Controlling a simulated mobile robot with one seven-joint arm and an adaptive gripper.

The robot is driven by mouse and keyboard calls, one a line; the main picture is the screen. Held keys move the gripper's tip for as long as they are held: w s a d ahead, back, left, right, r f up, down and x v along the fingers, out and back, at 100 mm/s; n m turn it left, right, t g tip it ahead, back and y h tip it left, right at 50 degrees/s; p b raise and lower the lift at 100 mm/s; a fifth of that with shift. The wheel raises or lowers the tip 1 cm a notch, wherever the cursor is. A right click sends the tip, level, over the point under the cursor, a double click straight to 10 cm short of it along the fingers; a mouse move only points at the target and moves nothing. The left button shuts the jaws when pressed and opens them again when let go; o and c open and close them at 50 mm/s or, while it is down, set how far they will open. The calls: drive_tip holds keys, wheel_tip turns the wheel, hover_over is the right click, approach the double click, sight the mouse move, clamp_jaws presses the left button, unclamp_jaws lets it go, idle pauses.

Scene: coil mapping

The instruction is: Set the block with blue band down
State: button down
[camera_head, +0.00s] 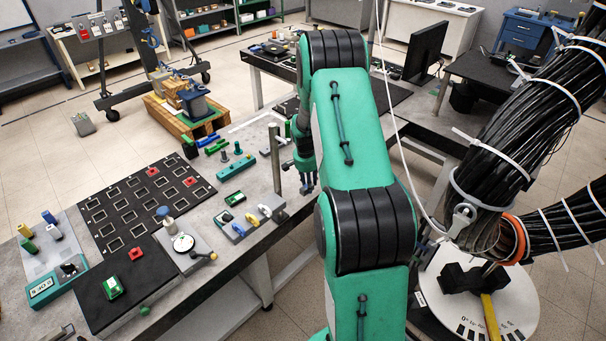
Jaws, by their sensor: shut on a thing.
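My gripper (306,182) points down beside the right edge of the workbench (215,208), near a grey upright post (275,160). It is shut on a small block, mostly hidden by the fingers and my green arm. The block's blue band is too small to make out here. A dark board (130,203) with several square outlined cells lies on the bench to the left. A few red pieces sit on it.
Near the bench's right edge lie small blue, yellow and white clamps (252,219) and a green block (235,198). A round dial device (184,243) and a dark box (128,290) stand nearer. A teal bar with pegs (234,165) lies behind. Thick black cables (530,130) hang at right.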

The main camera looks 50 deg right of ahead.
drive_tip(key=w+d, duration=0.3)
drive_tip(key=w, duration=0.1)
drive_tip(key=w+d+f, duration=0.1)
drive_tip(key=w+d, duration=0.2)
drive_tip(key=w, duration=0.1)
drive_tip(key=w+d, duration=0.4)
drive_tip(key=shift+w+f, duration=0.2)
drive_tip(key=shift+f, duration=0.05)
drive_tip(key=shift+f+b, duration=0.4)
drive_tip(key=shift+f, duration=1.35)
drive_tip(key=shift+f, duration=0.1)
drive_tip(key=c, duration=1.3)
unclamp_jaws()
drive_tip(key=shift+c, duration=0.2)
wheel_tip(320, 180, up, 12)
drive_tip(key=a, duration=0.1)
drive_tip(key=shift+a+p, duration=0.4)
